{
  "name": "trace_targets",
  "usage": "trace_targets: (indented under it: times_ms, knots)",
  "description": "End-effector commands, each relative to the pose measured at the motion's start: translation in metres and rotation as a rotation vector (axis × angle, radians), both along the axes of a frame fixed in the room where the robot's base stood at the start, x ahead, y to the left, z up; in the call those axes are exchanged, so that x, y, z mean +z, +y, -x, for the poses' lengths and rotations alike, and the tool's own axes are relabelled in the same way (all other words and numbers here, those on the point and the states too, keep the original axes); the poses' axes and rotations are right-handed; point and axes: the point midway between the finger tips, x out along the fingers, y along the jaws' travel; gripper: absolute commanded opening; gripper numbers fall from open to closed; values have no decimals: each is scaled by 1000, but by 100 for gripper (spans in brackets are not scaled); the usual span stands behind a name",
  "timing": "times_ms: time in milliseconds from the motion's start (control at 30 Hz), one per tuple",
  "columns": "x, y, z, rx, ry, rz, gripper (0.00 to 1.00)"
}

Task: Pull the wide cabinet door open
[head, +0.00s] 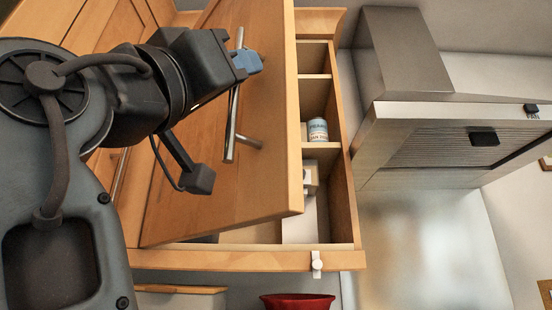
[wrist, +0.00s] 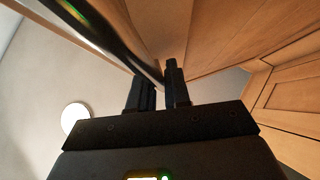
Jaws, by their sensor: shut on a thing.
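The wide cabinet door (head: 275,130) is wooden and stands partly open, swung out from the cabinet frame (head: 250,260). Shelves show behind its edge. A metal bar handle (head: 233,120) is mounted on the door's face; it also shows in the wrist view (wrist: 112,38). My gripper (head: 246,62) is at the upper part of the handle in the head view. In the wrist view my gripper (wrist: 161,88) has its two dark fingers close together around the bar. My gripper is shut on the handle. The exact contact is partly hidden.
Inside the cabinet are a can (head: 317,131) and a small pale item (head: 310,178). A metal range hood (head: 440,130) stands to the right. A red bowl (head: 297,301) is below. Another wooden door (wrist: 285,105) shows at right in the wrist view.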

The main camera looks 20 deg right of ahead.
Motion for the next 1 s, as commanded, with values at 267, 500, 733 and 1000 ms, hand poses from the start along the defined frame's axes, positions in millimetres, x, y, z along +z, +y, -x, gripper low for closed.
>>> trace_targets:
  times_ms: [267, 500, 733, 1000]
  knots:
    - [0, 87, 20, -180, 0, 0, 0]
    - [1, 142, 26, -252, -1, 1, 0]
    - [0, 173, 25, -251, -2, -1, 0]
    - [0, 185, 24, -250, -1, -1, 0]
